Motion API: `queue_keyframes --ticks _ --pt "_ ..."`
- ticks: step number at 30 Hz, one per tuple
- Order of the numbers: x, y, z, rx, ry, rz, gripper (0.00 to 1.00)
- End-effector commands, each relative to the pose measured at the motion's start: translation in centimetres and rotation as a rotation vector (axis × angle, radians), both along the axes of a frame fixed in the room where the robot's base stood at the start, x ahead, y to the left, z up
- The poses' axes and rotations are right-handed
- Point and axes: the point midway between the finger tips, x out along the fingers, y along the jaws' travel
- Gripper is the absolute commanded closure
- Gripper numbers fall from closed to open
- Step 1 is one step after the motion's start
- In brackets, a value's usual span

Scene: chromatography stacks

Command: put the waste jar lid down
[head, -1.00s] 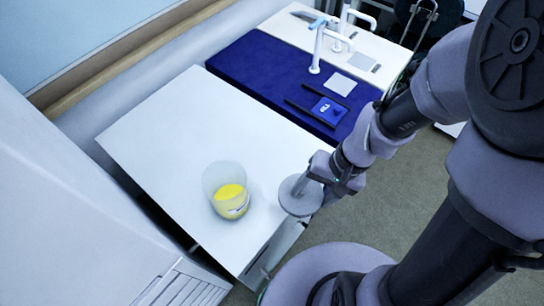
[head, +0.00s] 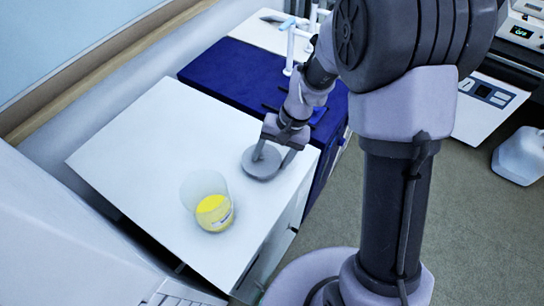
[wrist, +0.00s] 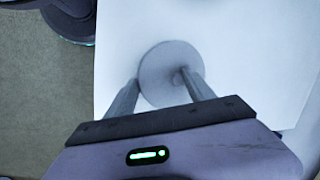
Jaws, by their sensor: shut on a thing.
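The waste jar lid (head: 258,172) is a flat grey disc with a small knob. My gripper (head: 270,152) is over it and shut on its knob. In the wrist view the lid (wrist: 168,62) shows between and beyond the fingertips (wrist: 160,82). The lid is over the white table top, near its right edge; I cannot tell whether it touches the table. The clear waste jar (head: 207,200) with yellow contents and a label stands upright and uncovered on the table, to the lower left of the lid.
The white table (head: 140,135) is bare to the left of the jar and behind it. A dark blue bench surface (head: 225,75) adjoins the table's far side, with white stands on it. A white canister (head: 520,157) is on the floor at the right.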

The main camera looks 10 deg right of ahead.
Motion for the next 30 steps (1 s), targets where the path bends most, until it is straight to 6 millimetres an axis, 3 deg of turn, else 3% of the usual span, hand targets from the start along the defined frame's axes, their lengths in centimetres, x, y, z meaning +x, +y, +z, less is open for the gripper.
queue_keyframes --ticks 13,14,17,30 --pt "-0.1 0.0 -1.3 -0.001 0.001 0.000 0.76" --pt "-0.1 0.0 -1.3 0.000 0.002 0.001 0.36" --pt "-0.1 0.0 -1.3 -0.001 0.003 0.001 0.16" --pt "-0.4 -0.1 -1.6 -0.002 0.010 0.001 0.16"
